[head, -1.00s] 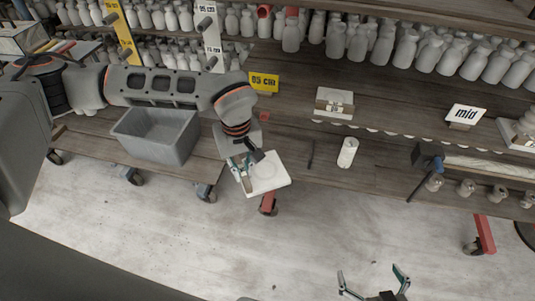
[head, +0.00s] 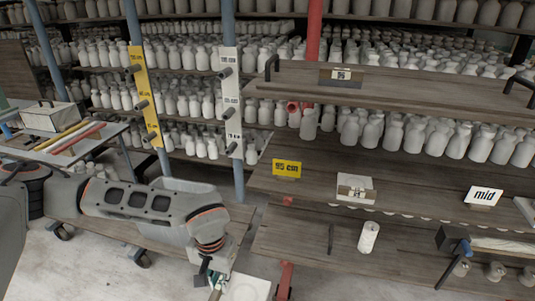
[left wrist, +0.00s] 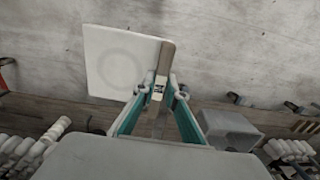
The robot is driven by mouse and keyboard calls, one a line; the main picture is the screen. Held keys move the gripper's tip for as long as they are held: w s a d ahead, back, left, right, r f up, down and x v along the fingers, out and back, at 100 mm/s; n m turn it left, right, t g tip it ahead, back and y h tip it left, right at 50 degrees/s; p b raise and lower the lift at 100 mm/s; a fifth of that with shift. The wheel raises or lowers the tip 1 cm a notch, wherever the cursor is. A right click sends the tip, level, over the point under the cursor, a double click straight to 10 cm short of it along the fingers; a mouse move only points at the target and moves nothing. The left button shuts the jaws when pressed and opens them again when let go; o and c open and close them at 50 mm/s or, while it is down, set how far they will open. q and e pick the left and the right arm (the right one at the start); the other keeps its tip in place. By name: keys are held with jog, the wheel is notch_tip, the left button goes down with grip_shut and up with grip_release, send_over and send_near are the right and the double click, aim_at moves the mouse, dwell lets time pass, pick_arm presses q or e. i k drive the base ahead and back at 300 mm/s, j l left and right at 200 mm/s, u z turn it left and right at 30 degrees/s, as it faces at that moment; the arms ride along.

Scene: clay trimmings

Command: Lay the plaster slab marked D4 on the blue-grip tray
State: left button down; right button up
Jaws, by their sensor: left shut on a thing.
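My left gripper (head: 215,283) is low in the head view, shut on the edge of a square white plaster slab (head: 248,289). The slab is cut off by the bottom edge of the picture. In the left wrist view, the gripper (left wrist: 163,92) pinches the tan edge of the slab (left wrist: 112,62). That edge has a small label, too small to read; the slab's face shows a faint ring. A blue grip (head: 463,247) shows at the near end of a pale-topped tray (head: 500,236) at the lower right, partly out of view. The right gripper is not in view.
Another white slab (head: 356,190) with a label lies on the middle shelf near a yellow sign (head: 287,168). A white cylinder (head: 368,237) stands on the lower shelf. A dark-handled board (head: 420,97) is above. A grey bin (left wrist: 229,130) shows in the left wrist view.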

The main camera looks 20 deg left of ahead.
aim_at(21, 139)
jog(key=j, duration=0.85)
jog(key=j+z, duration=0.1)
jog(key=j, duration=0.7)
jog(key=k+j, duration=0.15)
jog(key=j, duration=0.65)
jog(key=j+z, duration=0.1)
jog(key=j, duration=0.75)
jog(key=k+j, duration=0.15)
jog(key=j, duration=0.65)
jog(key=j+z, duration=0.1)
jog(key=j, duration=0.75)
jog(key=k+j, duration=0.2)
jog(key=j, duration=0.6)
jog(key=k+j+z, duration=0.1)
jog(key=j, duration=0.7)
